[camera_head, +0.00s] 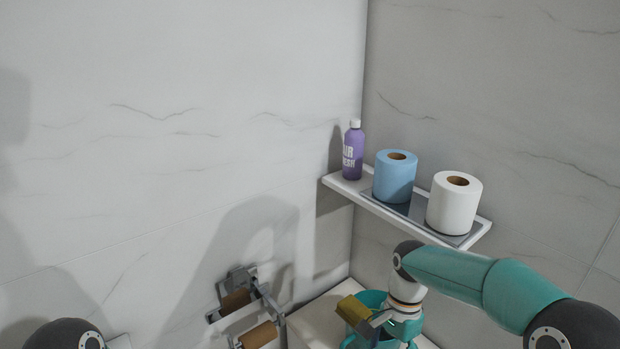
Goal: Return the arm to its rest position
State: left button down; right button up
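My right arm comes in from the right and bends down at its wrist. My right gripper (368,328) is low, over a teal bin (371,298), and its fingers are mostly hidden. A yellow-brown block-like piece (352,310) shows at the gripper's left end; I cannot tell whether it is held or only lies behind or beside the fingers. Of my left arm, only a dark rounded joint shows at the bottom left; its gripper is out of view.
A white wall shelf (479,236) carries a purple air freshener bottle (353,152), a blue roll (395,178) and a white roll (454,205), above and behind my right wrist. A metal wall holder (223,311) with brown cardboard cores (258,335) is left of the gripper.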

jog(key=s+a+f+n+y, duration=0.35)
jog(key=s+f+n, duration=0.25)
jog(key=s+f, duration=1.75)
jog(key=w+n+t, duration=0.1)
jog(key=w, duration=0.1)
jog(key=w+n+t, duration=0.2)
jog(key=shift+a+r+t+h, duration=0.15)
jog(key=shift+a+t+h, duration=0.05)
jog(key=shift+t+h, duration=0.1)
